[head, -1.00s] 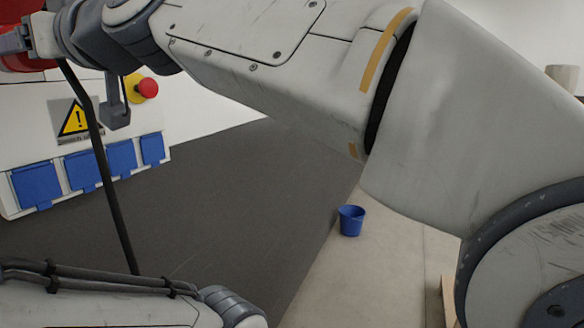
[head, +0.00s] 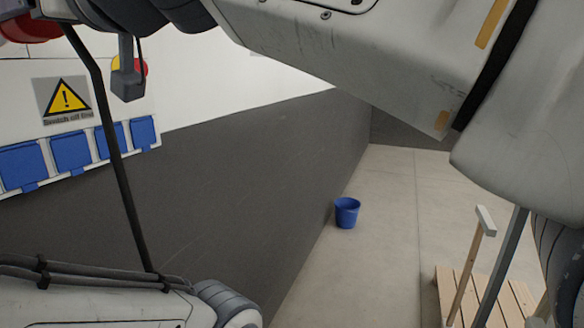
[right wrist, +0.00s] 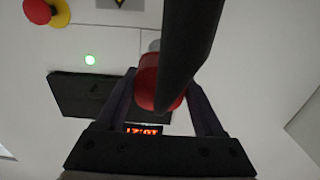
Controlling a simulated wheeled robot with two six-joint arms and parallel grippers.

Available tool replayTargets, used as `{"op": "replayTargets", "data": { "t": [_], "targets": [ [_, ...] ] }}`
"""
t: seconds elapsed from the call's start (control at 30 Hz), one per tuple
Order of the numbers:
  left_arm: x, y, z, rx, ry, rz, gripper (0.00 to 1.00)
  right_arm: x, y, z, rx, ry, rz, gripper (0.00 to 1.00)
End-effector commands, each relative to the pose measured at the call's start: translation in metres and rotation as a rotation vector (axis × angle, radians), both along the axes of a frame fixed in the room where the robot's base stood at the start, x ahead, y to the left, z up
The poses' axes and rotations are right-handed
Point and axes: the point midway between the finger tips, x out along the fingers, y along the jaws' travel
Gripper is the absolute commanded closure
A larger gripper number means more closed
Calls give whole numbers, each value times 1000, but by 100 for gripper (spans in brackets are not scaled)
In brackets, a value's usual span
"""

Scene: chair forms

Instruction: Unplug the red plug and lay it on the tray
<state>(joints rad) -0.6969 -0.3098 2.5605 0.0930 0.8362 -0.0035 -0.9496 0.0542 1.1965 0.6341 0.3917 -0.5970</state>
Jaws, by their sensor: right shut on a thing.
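The red plug (right wrist: 160,85) is between the fingers of my right gripper (right wrist: 165,92) in the right wrist view, with its thick black cable crossing in front. The gripper is shut on it. A pale grey piece shows just beyond the plug; I cannot tell whether the plug is still in a socket. In the head view, part of the red plug (head: 32,28) shows at the top left edge, and its black cable (head: 110,140) runs down from there. My left gripper is out of view. No tray is visible in either view.
The white panel carries several blue socket covers (head: 70,152), a warning sign (head: 62,99) and a red stop button (right wrist: 38,11). A blue bucket (head: 347,212) stands on the floor. A slatted wooden thing (head: 490,295) is at the lower right.

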Motion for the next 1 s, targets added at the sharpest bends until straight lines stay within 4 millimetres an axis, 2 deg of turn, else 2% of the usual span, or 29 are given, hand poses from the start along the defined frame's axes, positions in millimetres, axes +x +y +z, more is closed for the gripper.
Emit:
{"op": "replayTargets", "data": {
  "t": [0.03,0.63,0.73,0.8,1.0],
  "targets": [
    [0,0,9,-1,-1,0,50,2,7,5,-1,1,2,100],
    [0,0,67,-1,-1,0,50,38,93,6,0,1,1,100],
    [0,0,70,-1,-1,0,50,38,92,5,3,0,-1,100],
    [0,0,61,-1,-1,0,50,35,85,1,5,-2,-1,100],
    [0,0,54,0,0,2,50,27,66,2,5,-2,0,100]
  ]
}}
